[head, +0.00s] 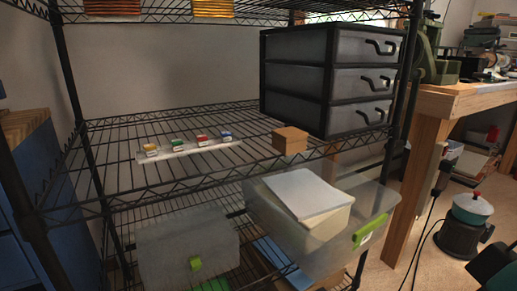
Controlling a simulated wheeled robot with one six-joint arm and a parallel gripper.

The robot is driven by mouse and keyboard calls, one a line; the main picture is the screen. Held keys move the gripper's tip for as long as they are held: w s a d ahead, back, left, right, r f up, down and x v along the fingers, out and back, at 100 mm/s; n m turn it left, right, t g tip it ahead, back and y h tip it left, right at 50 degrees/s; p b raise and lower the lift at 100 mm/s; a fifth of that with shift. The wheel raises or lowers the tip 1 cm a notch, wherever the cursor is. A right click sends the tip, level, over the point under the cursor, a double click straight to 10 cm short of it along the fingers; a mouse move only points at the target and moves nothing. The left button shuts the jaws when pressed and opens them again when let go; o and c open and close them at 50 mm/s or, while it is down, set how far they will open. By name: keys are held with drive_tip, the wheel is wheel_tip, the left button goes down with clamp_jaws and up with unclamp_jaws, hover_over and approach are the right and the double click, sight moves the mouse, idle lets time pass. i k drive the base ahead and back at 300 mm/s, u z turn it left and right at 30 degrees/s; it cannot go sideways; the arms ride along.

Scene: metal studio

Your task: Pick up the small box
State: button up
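A small brown box (290,140) sits on the black wire shelf (110,165), at its front edge and right of the middle. It stands in front of the drawer unit's left side, and nothing covers it. I cannot make out my gripper in the head view. A dark angular shape (492,268) is cut off at the lower right corner, and I cannot tell whether it belongs to my arm.
A black-framed drawer unit (329,80) stands behind and right of the box. A pale strip with several small coloured pieces (187,149) lies to the left. Below are a clear bin (345,245) and a lidded bin (187,255). A wooden workbench (440,105) stands at right.

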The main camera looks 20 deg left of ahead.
sight(289, 141)
drive_tip(key=u, duration=0.45)
drive_tip(key=k, duration=1.15)
drive_tip(key=u, duration=1.15)
drive_tip(key=i, duration=1.3)
drive_tip(key=z, duration=0.65)
drive_tip(key=i, duration=0.6)
drive_tip(key=z, duration=0.6)
